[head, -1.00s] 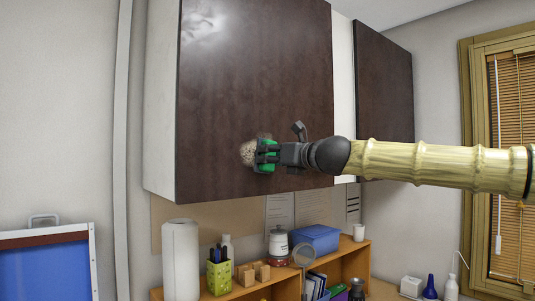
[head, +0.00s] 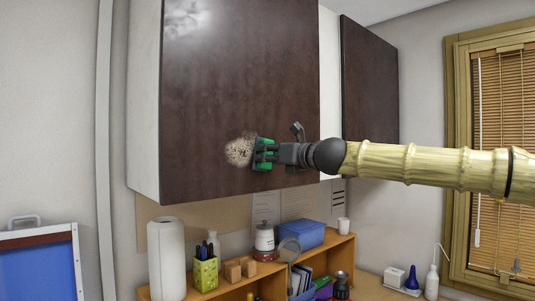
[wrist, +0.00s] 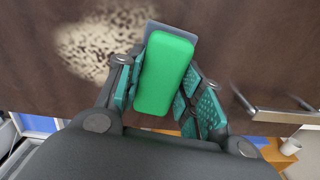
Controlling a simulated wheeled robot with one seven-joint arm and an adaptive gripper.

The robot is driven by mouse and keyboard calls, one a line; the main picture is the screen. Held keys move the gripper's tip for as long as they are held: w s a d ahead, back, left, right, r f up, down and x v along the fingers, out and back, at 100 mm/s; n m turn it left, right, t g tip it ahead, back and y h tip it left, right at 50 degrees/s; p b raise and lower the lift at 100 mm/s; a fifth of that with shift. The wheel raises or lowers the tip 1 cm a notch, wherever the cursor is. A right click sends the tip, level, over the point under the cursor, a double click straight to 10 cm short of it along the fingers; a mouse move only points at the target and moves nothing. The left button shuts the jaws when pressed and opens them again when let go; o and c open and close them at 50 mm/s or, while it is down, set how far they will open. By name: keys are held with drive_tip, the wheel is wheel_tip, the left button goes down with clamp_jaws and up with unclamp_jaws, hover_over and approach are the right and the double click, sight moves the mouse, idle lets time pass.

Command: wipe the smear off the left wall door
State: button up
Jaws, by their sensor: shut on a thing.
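The left wall door (head: 240,85) is a dark brown cabinet door high on the wall. A speckled pale smear (head: 241,151) lies on its lower part; it also shows in the wrist view (wrist: 100,42). My gripper (head: 264,154) is shut on a green block-shaped wiper (wrist: 163,75) with a grey pad at its far end. The wiper is at the door just right of the smear, close to its right edge. I cannot tell whether the pad touches the door. A bright glare patch (head: 187,18) shows at the door's top left.
A second dark door (head: 369,95) is further right. Below stands a wooden shelf (head: 345,247) with a paper towel roll (head: 166,258), a green pen holder (head: 205,273), a white jar (head: 265,240) and a blue box (head: 297,234). A blue board (head: 38,268) is at lower left.

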sight(269, 143)
drive_tip(key=shift+r+p, duration=0.55)
drive_tip(key=shift+r, duration=0.35)
drive_tip(key=shift+s+a+f+b, duration=0.2)
drive_tip(key=shift+s+a+b, duration=0.3)
drive_tip(key=shift+a+b, duration=0.25)
drive_tip(key=shift+s+a+b, duration=1)
drive_tip(key=shift+a+b, duration=0.1)
drive_tip(key=shift+a, duration=0.3)
drive_tip(key=shift+s+a+b, duration=1)
drive_tip(key=shift+a+b, duration=0.15)
drive_tip(key=shift+a, duration=0.2)
drive_tip(key=shift+s+a+b, duration=1)
drive_tip(key=shift+a+b, duration=0.1)
drive_tip(key=shift+a, duration=0.3)
drive_tip(key=shift+s+a+r+p, duration=0.1)
drive_tip(key=shift+s+r+p, duration=0.05)
drive_tip(key=shift+r+p, duration=0.8)
drive_tip(key=shift+w+d+p, duration=0.45)
drive_tip(key=shift+w+d, duration=0.2)
drive_tip(key=shift+d, duration=0.25)
drive_tip(key=shift+w+d+p, duration=0.4)
drive_tip(key=shift+w+d, duration=0.2)
drive_tip(key=shift+d, duration=0.3)
